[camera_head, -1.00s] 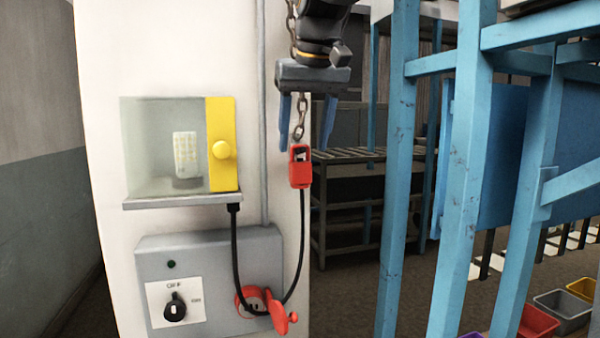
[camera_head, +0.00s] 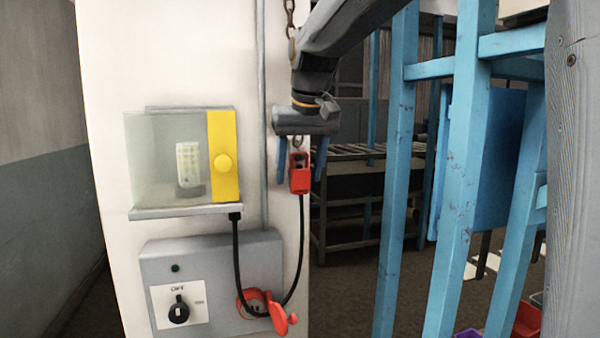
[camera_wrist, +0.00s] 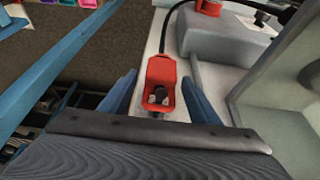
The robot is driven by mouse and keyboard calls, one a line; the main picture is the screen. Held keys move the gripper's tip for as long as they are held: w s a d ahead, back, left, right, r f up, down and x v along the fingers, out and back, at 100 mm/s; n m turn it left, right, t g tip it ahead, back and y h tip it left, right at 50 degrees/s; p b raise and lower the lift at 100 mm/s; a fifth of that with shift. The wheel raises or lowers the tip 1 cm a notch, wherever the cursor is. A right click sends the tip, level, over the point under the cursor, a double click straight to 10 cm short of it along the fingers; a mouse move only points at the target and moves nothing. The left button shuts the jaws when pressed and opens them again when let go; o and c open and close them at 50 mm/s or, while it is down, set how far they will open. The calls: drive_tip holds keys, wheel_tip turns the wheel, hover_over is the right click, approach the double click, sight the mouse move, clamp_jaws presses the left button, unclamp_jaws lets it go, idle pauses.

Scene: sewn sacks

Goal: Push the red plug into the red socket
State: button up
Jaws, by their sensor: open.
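The red plug (camera_head: 300,181) hangs upright on a chain, with a black cable running from its lower end. My gripper (camera_head: 300,178) points down above it and is open, with one blue finger on each side of the plug. In the wrist view the plug (camera_wrist: 161,80) sits between the two spread fingers, with gaps on both sides. The red socket (camera_head: 247,303) is low on the grey box, with a red flap (camera_head: 280,318) hanging at its right. The cable loops in front of the socket and hides part of it.
The grey box (camera_head: 212,262) also carries a dial switch (camera_head: 178,310) at OFF. Above it is a clear case with a yellow front (camera_head: 222,155) and a lamp inside. The white pillar's edge is beside the plug. Blue posts (camera_head: 396,180) stand to the right.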

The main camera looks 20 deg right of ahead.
drive_tip(key=shift+w+f, duration=0.2)
drive_tip(key=shift+f, duration=0.3)
drive_tip(key=c, duration=1.1)
drive_tip(key=shift+o, duration=0.2)
drive_tip(key=shift+r, duration=0.1)
